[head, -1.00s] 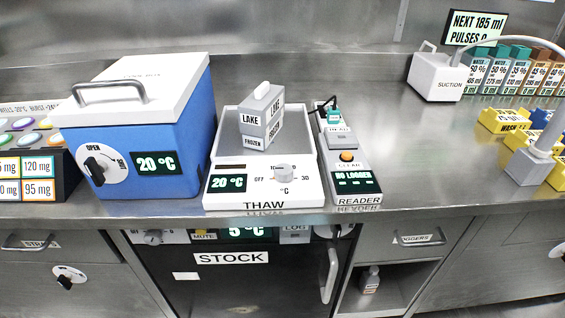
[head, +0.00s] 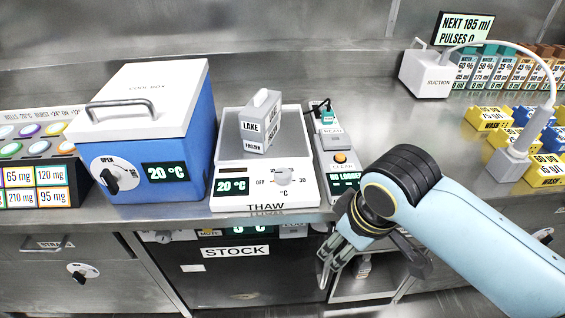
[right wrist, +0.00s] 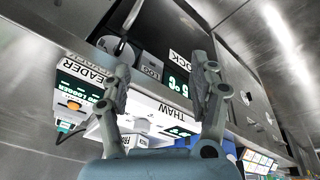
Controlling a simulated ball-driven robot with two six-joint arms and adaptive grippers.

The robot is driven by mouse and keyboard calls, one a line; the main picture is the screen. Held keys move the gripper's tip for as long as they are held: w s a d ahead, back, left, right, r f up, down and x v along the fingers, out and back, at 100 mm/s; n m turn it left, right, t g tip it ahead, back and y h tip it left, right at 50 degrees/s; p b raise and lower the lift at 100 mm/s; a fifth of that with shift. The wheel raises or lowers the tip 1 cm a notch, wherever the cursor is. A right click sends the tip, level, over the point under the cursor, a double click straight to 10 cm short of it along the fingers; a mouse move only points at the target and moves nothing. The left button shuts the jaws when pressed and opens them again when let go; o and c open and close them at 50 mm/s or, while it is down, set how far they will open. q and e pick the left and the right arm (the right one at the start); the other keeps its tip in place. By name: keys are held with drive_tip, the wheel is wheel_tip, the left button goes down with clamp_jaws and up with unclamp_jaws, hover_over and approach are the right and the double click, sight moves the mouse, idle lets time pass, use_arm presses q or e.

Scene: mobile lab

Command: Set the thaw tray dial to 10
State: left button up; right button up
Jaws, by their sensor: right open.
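The white thaw tray (head: 225,202) stands on the bench in the middle of the head view. Its front has a display (head: 230,187) reading 20 °C and a pale round dial (head: 283,175) between OFF and 30. The pointer's exact direction is too small to tell. A grey block (head: 262,122) marked LAKE and FROZEN stands in the tray. My right gripper (head: 336,258) is open and empty, below the bench edge, to the right of and lower than the dial. The right wrist view shows its spread fingers (right wrist: 163,78) with the THAW label beyond. My left gripper is out of view.
A blue cool box (head: 185,120) stands close on the left. The STOCK fridge (head: 250,270) is below. Yellow racks and a suction unit (head: 425,75) are at the right.

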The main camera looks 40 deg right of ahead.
drive_tip(key=w+r+n, duration=0.1)
drive_tip(key=w+r, duration=0.3)
wheel_tip(320, 180, up, 5)
drive_tip(key=n+g+p, duration=0.1)
drive_tip(key=n+g, duration=0.2)
drive_tip(key=n, duration=0.4)
hover_over(282, 172)
drive_tip(key=shift+y, duration=0.4)
wheel_tip(282, 172, down, 10)
drive_tip(key=shift+f, duration=0.25)
